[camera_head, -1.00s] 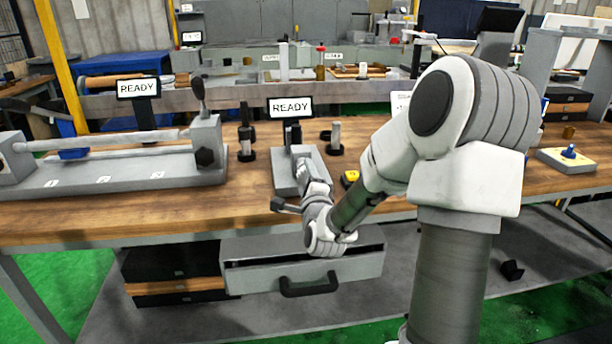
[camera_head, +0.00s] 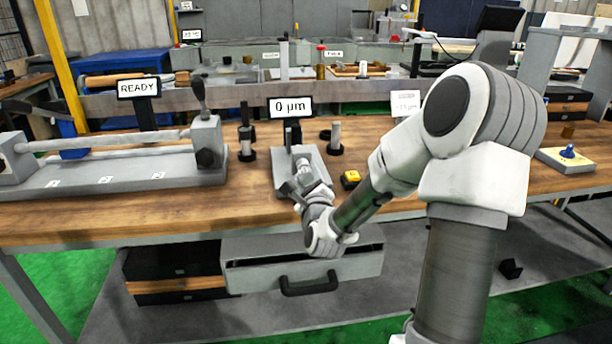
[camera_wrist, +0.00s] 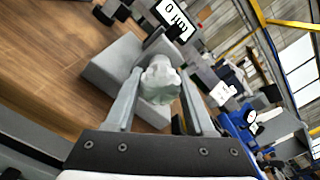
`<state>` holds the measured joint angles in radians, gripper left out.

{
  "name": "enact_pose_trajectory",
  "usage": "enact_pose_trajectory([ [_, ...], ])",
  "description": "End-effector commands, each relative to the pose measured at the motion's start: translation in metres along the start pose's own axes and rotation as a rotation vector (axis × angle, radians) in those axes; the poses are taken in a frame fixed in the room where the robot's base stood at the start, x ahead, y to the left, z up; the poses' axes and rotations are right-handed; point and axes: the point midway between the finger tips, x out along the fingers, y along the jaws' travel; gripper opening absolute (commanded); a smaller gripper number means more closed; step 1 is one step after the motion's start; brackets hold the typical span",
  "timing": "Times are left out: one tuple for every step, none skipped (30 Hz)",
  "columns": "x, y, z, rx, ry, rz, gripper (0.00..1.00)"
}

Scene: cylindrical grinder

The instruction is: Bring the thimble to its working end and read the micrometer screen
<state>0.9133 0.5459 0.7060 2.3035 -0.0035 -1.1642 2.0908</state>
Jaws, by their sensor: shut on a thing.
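The micrometer screen (camera_head: 291,107) stands at the back of the bench and reads "0 µm". It also shows tilted at the top of the wrist view (camera_wrist: 178,20). Below it is the grey micrometer block (camera_head: 284,180), which also shows in the wrist view (camera_wrist: 112,68). The thimble (camera_wrist: 160,82), a pale lobed knob, sits between the two fingers of my gripper (camera_wrist: 163,100), which is shut on it. In the head view my gripper (camera_head: 304,178) is over the front of the block, and the wrist hides most of the thimble.
A long grey fixture with a "READY" screen (camera_head: 139,88) stands on the left of the bench. Dark-based posts (camera_head: 246,140) (camera_head: 335,138) flank the micrometer. A yellow button (camera_head: 351,177) is to its right. A drawer (camera_head: 305,270) stands open below the front edge.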

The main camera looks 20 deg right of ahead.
Motion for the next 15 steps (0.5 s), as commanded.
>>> enact_pose_trajectory([
  [0.0008, -0.0015, 0.0012, 0.004, -0.003, -0.004, 0.00],
  [0.0008, -0.0015, 0.0012, 0.005, -0.003, -0.004, 0.00],
  [0.0008, -0.0014, 0.0012, 0.006, -0.003, -0.004, 0.00],
  [0.0008, -0.0014, 0.0012, 0.006, -0.003, -0.004, 0.00],
  [0.0008, -0.0014, 0.0012, 0.006, -0.003, -0.004, 0.00],
  [0.0008, -0.0014, 0.0012, 0.006, -0.003, -0.004, 0.00],
  [0.0008, -0.0014, 0.0012, 0.006, -0.003, -0.004, 0.00],
  [0.0008, -0.0014, 0.0012, 0.006, -0.003, -0.004, 0.00],
  [0.0009, -0.0014, 0.0012, 0.006, -0.003, -0.004, 0.00],
  [0.0009, -0.0014, 0.0012, 0.006, -0.003, -0.004, 0.00],
  [0.0009, -0.0014, 0.0012, 0.006, -0.003, -0.004, 0.00],
  [0.0009, -0.0014, 0.0012, 0.006, -0.003, -0.004, 0.59],
  [0.0009, -0.0013, 0.0012, 0.006, -0.003, -0.004, 0.65],
  [0.0008, -0.0012, 0.0011, 0.006, -0.003, -0.004, 0.70],
  [0.0007, -0.0011, 0.0010, 0.006, -0.002, -0.003, 0.77],
])
